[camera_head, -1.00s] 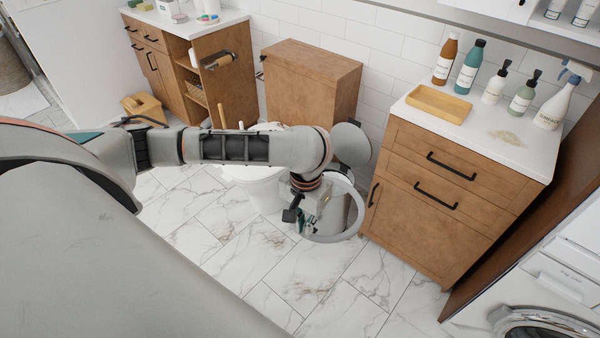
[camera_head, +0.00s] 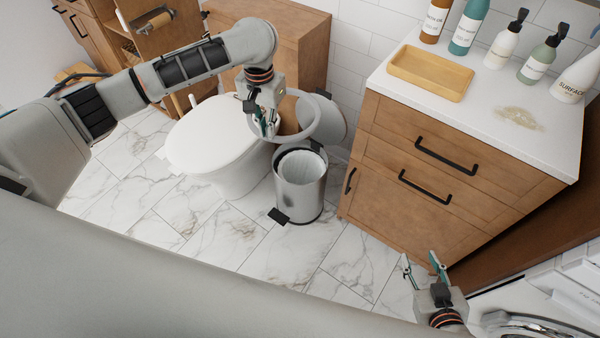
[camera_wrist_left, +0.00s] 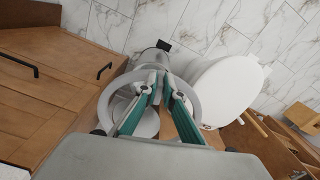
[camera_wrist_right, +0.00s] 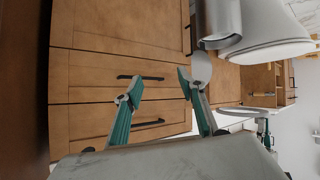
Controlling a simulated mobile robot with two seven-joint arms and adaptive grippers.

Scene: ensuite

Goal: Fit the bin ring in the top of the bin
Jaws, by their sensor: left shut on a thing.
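The bin (camera_head: 300,195) is a silver cylinder with a white liner inside, upright on the floor between the toilet and the drawer cabinet. Its open lid (camera_head: 333,122) stands up behind it. My left gripper (camera_head: 268,126) is shut on the grey bin ring (camera_head: 315,112), holding it tilted above and behind the bin mouth, apart from it. In the left wrist view the ring (camera_wrist_left: 106,98) spreads around the fingers, with the bin (camera_wrist_left: 148,61) beyond. My right gripper (camera_head: 420,265) is open and empty, low before the cabinet. The bin also shows in the right wrist view (camera_wrist_right: 222,20).
The white toilet (camera_head: 212,135) stands left of the bin. The drawer cabinet (camera_head: 430,165) is close on its right, carrying a tray (camera_head: 432,72) and several bottles. The bin's black pedal (camera_head: 278,216) faces clear marble floor. A washing machine stands at bottom right.

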